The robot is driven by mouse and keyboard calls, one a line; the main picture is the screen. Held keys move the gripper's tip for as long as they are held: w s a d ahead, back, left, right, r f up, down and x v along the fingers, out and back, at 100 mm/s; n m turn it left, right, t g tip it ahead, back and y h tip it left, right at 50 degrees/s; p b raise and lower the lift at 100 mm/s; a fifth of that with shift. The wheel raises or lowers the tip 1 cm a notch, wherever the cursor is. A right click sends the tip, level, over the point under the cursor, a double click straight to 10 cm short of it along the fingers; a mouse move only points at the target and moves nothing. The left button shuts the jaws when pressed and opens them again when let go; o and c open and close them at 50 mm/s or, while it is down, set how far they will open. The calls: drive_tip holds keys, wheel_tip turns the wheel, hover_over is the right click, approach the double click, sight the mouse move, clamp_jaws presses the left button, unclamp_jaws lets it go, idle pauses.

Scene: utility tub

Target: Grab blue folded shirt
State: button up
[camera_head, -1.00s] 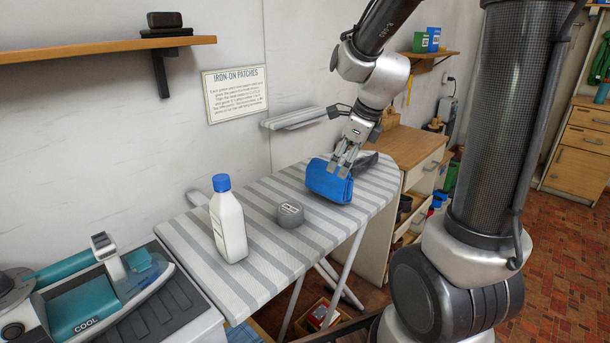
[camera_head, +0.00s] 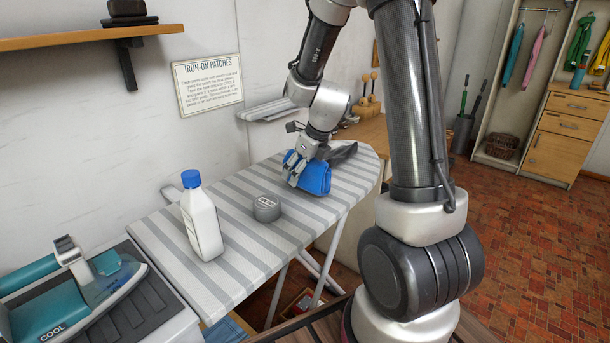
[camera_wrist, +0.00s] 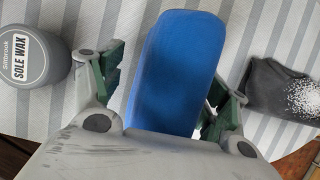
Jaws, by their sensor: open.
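The blue folded shirt (camera_head: 316,177) lies on the striped ironing board (camera_head: 235,238), toward its far right end. In the wrist view the shirt (camera_wrist: 178,70) is a rounded blue bundle running up between the fingers. My gripper (camera_head: 296,172) is lowered at the shirt from above. In the wrist view my gripper (camera_wrist: 165,85) is open, with one green-padded finger on each side of the shirt. A gap shows between the left finger and the shirt; the right finger is close beside it, and I cannot tell if it touches.
A grey sole wax tin (camera_head: 267,208) stands left of the shirt, close to the left finger in the wrist view. A dark grey cloth item (camera_wrist: 280,90) lies right of the shirt. A white bottle with blue cap (camera_head: 202,222) and an iron (camera_head: 85,280) are further left.

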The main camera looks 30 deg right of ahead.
drive_tip(key=shift+f, duration=0.25)
idle(0.5)
drive_tip(key=c, duration=1.2)
